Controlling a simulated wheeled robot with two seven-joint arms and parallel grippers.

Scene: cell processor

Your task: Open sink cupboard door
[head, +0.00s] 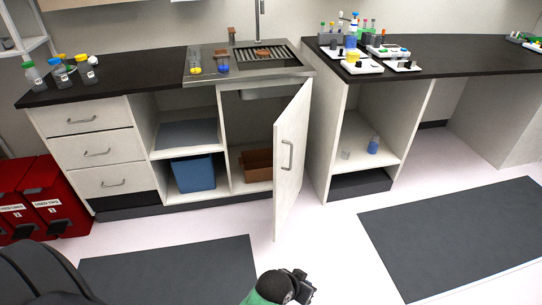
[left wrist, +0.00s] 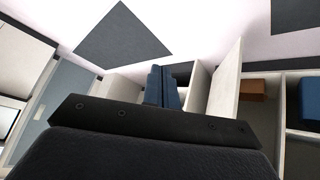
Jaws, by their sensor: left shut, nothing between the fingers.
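The sink cupboard (head: 230,125) stands under the sink counter, with its front open. Its white door (head: 291,150) is swung far out towards me on its right-hand side, and the door handle (head: 287,155) faces right. My right gripper is out of view.
A brown box (head: 258,160) is inside the cupboard, and a blue bin (head: 193,173) is in the open bay beside it. Drawers (head: 97,150) and red bins (head: 45,195) stand left. An open cabinet (head: 352,150) is right. Dark mats (head: 455,235) lie on clear floor.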

